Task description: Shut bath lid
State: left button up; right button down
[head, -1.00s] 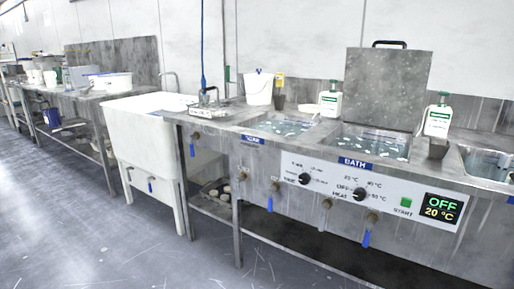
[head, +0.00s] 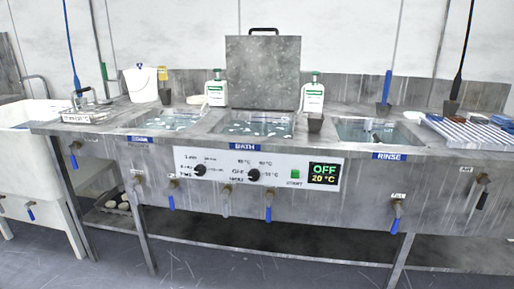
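The bath (head: 256,136) is the middle sunken tank in the steel bench, above a blue BATH label (head: 244,147). Pale bits show in its water. Its lid (head: 262,74) is a square speckled grey metal plate standing upright at the back edge of the tank, so the bath is open. A black handle (head: 263,30) sits on the lid's top edge. The control panel below reads OFF and 20 °C on its display (head: 324,173). Neither of my grippers is in view.
White bottles with green labels stand left (head: 216,88) and right (head: 313,94) of the lid. A dark cup (head: 315,122) stands by the bath's right corner. A rinse tank (head: 372,132) lies to the right, a white bucket (head: 141,84) to the left. Taps protrude along the bench front.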

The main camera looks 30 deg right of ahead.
aim_at(263, 72)
jog(key=z, duration=0.85)
jog(key=i+j+z, duration=0.15)
jog(key=z, duration=0.3)
jog(key=i+j+z, duration=0.1)
jog(key=j+z, duration=0.15)
jog(key=z, duration=0.2)
jog(key=j+z, duration=0.25)
jog(key=z, duration=0.2)
jog(key=j+z, duration=0.3)
jog(key=j, duration=0.25)
jog(key=j+z, duration=0.3)
jog(key=j, duration=0.25)
jog(key=j+z, duration=0.1)
jog(key=j, duration=0.45)
jog(key=k+j+z, duration=0.1)
jog(key=j, duration=0.5)
